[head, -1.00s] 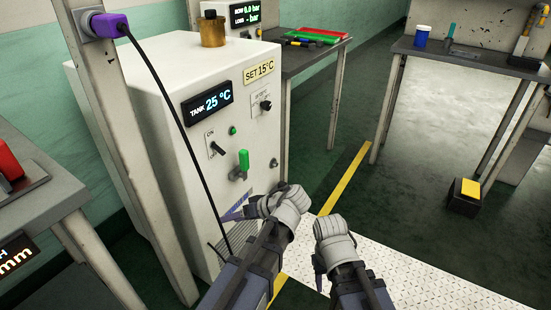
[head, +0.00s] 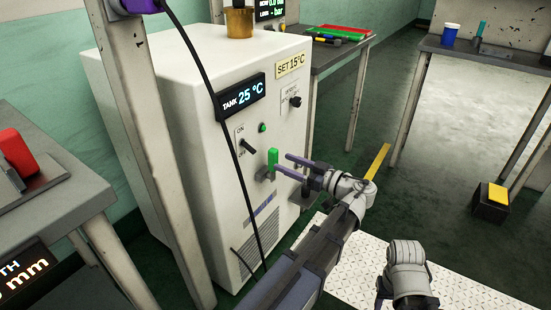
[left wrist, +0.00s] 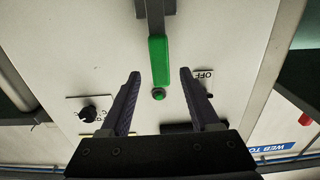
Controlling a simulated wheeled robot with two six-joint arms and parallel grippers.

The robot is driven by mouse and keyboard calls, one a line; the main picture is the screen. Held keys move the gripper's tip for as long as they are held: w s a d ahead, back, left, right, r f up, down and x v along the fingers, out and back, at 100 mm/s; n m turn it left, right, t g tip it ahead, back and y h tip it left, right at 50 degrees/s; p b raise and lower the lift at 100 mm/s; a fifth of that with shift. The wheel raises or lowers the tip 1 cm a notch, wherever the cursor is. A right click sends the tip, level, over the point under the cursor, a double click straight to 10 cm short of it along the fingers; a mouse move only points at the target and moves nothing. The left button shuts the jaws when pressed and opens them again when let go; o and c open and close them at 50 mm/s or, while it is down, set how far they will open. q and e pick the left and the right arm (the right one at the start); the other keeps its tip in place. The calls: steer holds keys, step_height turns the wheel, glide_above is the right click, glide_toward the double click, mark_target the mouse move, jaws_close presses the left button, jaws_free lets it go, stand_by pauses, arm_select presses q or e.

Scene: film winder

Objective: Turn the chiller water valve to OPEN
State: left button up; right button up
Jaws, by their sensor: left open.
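The chiller (head: 195,75) is a white cabinet with a tank display reading 25 °C. Its valve has a green lever (head: 272,158) on a grey fitting on the front panel, and the lever points up. My left gripper (head: 282,163) is open, with its purple fingers pointing at the lever. In the left wrist view the green lever (left wrist: 158,62) appears between the two open fingertips (left wrist: 160,76); I cannot tell whether they touch it. My right arm's hand (head: 408,268) is low at the right, away from the chiller, and its fingers are not clear.
A black ON/OFF switch (head: 248,146) and a black knob (head: 295,102) sit near the lever. A dark cable (head: 205,85) hangs in front of the panel, beside a post (head: 150,140). Floor to the right is mostly clear.

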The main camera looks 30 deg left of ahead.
mark_target(277, 160)
arm_select(q)
steer(key=shift+w+a, duration=0.15)
steer(key=shift+a, duration=2.55)
jaws_close()
